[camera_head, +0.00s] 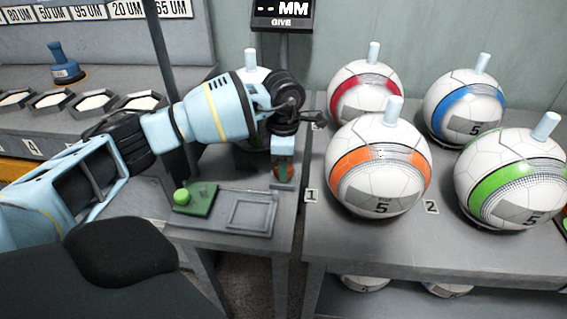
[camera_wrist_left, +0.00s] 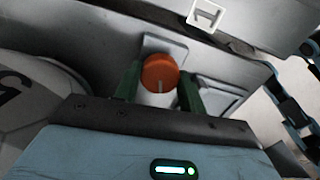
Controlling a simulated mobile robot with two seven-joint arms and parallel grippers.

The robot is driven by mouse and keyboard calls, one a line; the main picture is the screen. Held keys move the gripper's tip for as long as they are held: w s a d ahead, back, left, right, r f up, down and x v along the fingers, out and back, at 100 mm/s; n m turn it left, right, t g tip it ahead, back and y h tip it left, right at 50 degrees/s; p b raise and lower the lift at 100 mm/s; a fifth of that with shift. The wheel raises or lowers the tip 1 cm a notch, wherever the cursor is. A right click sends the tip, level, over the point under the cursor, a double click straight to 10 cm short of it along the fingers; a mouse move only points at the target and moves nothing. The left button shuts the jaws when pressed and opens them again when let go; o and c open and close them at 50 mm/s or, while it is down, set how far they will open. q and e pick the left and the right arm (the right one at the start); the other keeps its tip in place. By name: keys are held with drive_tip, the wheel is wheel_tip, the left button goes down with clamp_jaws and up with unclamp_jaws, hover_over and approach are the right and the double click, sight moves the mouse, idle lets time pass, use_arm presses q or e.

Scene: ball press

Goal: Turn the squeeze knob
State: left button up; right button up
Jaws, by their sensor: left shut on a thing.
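The squeeze knob (camera_wrist_left: 160,72) has a round orange-red cap with a light pointer line and sits on a grey mount. It shows in the middle of the left wrist view, between the two green fingers of my left gripper (camera_wrist_left: 160,92). The left gripper is shut on the knob. The right gripper is in neither view.
The grey console (camera_head: 236,228) carries a green button (camera_head: 181,196). On the bench at right stand several balls, including an orange-banded ball (camera_head: 379,165) close to my gripper. A ball (camera_head: 250,77) is partly hidden behind my arm.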

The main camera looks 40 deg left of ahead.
use_arm(q)
drive_tip(key=o, duration=1)
drive_tip(key=shift+r, duration=0.1)
drive_tip(key=shift+c, duration=0.2)
wheel_tip(320, 180, up, 8)
drive_tip(key=shift+f+p, duration=0.1)
drive_tip(key=shift+p, duration=0.2)
drive_tip(key=shift+f, duration=0.1)
